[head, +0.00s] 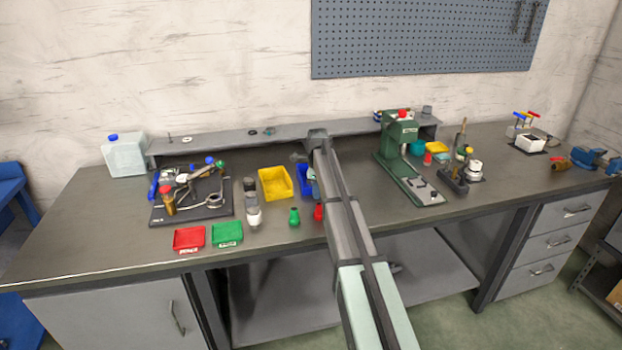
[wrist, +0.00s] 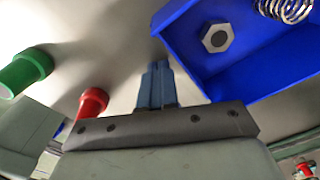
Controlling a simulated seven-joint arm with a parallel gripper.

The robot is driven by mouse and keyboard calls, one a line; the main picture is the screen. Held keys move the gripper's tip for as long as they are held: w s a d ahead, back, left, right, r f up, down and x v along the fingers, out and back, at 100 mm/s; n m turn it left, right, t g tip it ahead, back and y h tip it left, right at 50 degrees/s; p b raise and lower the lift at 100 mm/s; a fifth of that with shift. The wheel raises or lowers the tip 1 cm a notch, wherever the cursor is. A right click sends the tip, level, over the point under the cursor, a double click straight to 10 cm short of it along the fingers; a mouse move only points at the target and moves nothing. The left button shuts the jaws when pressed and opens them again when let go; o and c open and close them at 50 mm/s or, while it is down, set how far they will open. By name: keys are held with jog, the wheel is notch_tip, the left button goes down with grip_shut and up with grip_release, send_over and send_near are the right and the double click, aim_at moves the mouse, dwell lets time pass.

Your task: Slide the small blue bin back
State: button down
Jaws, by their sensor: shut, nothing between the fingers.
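The small blue bin (head: 303,181) stands on the workbench just right of the yellow bin, partly hidden behind my arm. In the wrist view the blue bin (wrist: 250,78) fills the upper right, with a hex nut and a coil spring inside. My gripper (wrist: 158,70) is shut and empty, its fingers together just left of the bin's near corner and outside the bin. Whether a finger touches the bin wall cannot be told. In the head view my arm hides most of the gripper.
The yellow bin (head: 275,184) stands close on the left. A green piece (wrist: 28,70) and a red piece (wrist: 92,101) stand near the fingers. A raised grey shelf (head: 230,139) runs behind. The green press (head: 405,160) is to the right.

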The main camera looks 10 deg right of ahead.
jog(key=shift+w, duration=0.25)
jog(key=shift+w, duration=0.8)
jog(key=shift+w, duration=0.1)
jog(key=shift+w+d, duration=0.1)
jog(key=shift+w, duration=0.8)
jog(key=shift+w, duration=0.15)
jog(key=shift+w+d, duration=0.1)
jog(key=shift+w, duration=0.75)
jog(key=shift+w, duration=1)
jog(key=shift+w, duration=0.1)
